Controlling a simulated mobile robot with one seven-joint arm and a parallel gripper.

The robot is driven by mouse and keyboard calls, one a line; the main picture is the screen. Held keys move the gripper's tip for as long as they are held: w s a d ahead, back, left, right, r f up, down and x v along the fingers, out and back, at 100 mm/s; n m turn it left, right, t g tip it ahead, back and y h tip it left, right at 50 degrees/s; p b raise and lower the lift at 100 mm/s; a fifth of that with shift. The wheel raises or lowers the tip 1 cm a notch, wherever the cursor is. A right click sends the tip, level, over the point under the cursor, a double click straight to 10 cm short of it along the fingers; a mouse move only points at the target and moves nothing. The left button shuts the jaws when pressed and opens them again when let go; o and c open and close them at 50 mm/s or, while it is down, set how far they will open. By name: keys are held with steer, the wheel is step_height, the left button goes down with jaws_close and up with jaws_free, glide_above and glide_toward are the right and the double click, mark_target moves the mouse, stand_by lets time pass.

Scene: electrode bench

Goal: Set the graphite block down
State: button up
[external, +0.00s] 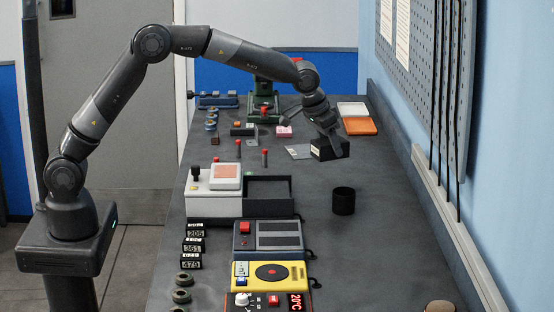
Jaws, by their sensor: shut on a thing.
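My gripper (327,134) reaches down over the right half of the bench, toward its far end. It is shut on a dark block, the graphite block (333,150), which shows at the end of my arm with a small pale patch on its left side. The fingertips are too small and dark to make out against it. I cannot tell whether the block's underside touches the bench top (385,200) or hangs just above it.
A grey flat piece (298,152) lies just left of the block. A black cup (343,201) and an open black bin (269,190) stand nearer. White and orange trays (360,126) sit behind, near the right wall. Bare bench lies right of the cup.

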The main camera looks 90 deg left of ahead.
steer(key=w+a+f, duration=0.1)
steer(key=a+f, duration=0.1)
steer(key=a, duration=0.1)
steer(key=w+a+f, duration=0.1)
steer(key=a+f, duration=0.1)
steer(key=a, duration=0.1)
steer(key=a+f, duration=0.2)
steer(key=a, duration=0.2)
steer(key=shift+w, duration=0.4)
steer(key=shift+f, duration=2.05)
steer(key=shift+f, duration=0.15)
steer(key=o, duration=1.3)
steer(key=v, duration=1.2)
